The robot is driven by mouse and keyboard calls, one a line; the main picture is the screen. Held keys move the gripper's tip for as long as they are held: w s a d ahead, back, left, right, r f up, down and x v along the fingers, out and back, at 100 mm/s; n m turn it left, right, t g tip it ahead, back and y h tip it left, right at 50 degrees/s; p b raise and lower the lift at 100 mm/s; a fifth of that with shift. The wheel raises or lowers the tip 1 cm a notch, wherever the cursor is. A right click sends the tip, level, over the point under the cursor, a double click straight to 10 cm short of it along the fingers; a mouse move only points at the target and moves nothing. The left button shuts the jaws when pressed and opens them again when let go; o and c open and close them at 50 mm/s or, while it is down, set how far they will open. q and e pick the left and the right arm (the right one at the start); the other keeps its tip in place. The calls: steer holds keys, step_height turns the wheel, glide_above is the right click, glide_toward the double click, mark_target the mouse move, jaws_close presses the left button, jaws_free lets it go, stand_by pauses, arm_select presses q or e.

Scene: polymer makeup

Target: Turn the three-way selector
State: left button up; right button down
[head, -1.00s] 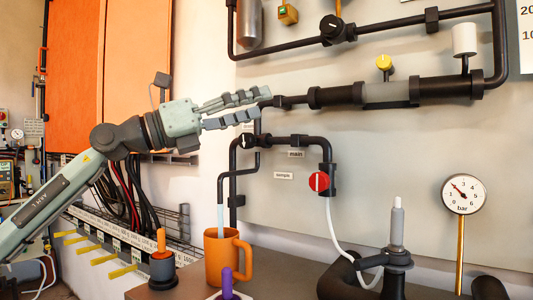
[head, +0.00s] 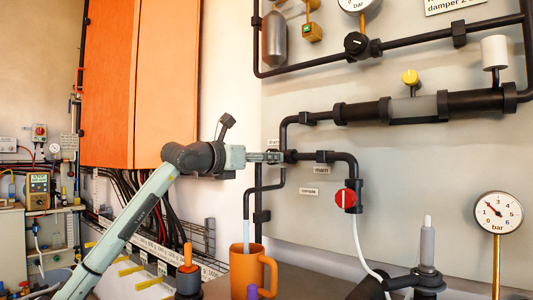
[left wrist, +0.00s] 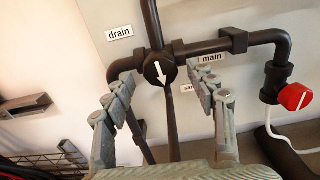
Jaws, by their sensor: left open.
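The three-way selector is a round black knob with a white arrow, at a pipe junction on the wall panel. In the left wrist view the selector (left wrist: 152,76) sits between my fingers, and its arrow points down in the picture. Labels read "drain" (left wrist: 119,33) and "main" (left wrist: 211,57); a third label is partly hidden by a finger, and the head view shows it as "sample" (head: 309,191). My left gripper (head: 277,157) is open in front of the selector (head: 291,156), its fingers on either side. I cannot tell whether they touch it. My right gripper is not in view.
A red valve knob (head: 345,198) is right of the selector, with a white hose below. An orange mug (head: 252,274) stands under the drain pipe. A yellow knob (head: 410,77) and pipes lie above. A pressure gauge (head: 498,213) stands at right.

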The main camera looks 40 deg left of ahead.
arm_select(q)
steer(key=shift+w, duration=0.6)
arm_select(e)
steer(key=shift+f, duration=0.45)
arm_select(q)
steer(key=c, duration=1.2)
